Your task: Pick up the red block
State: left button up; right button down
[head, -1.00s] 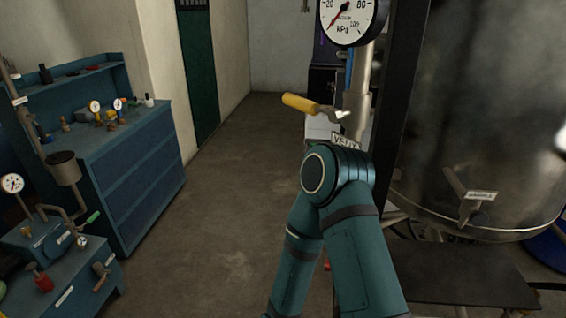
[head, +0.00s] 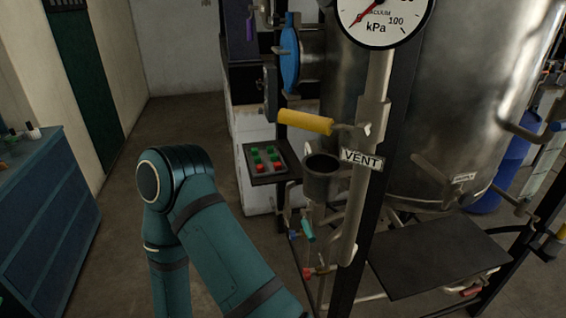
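No separate red block can be made out for certain. A small grey panel or tray (head: 283,166) on a dark shelf left of the vent pipe holds several small red and green pieces. One red piece (head: 256,168) is at its near left. Whether these are loose blocks or buttons I cannot tell. One of my arms rises from the bottom, left of centre, with its teal elbow joint in front of the floor. Neither gripper is in view.
A vertical vent pipe (head: 371,115) carries a gauge (head: 381,14), a yellow-handled lever (head: 305,121) and a cup-shaped funnel (head: 320,186). Behind stands a big steel vessel (head: 450,90), with a dark platform (head: 440,255) below. A blue cabinet (head: 45,225) stands left; floor between is clear.

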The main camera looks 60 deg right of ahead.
aim_at(277, 166)
jog(key=i+l+z, duration=0.1)
jog(key=i+z, duration=0.35)
jog(key=i, duration=0.15)
jog(key=i+j+z, duration=0.1)
jog(key=i+z, duration=0.3)
jog(key=i, duration=1.65)
jog(key=i+z, duration=0.1)
jog(key=z, duration=0.3)
jog(key=j+z, duration=0.1)
jog(key=z, duration=0.35)
jog(key=i+j+z, duration=0.1)
jog(key=z, duration=0.3)
jog(key=i+l+z, duration=0.1)
jog(key=z, duration=1.5)
jog(key=i+l+z, duration=0.1)
jog(key=z, duration=0.25)
jog(key=i+z, duration=0.4)
jog(key=k+l, duration=0.05)
jog(key=k, duration=0.05)
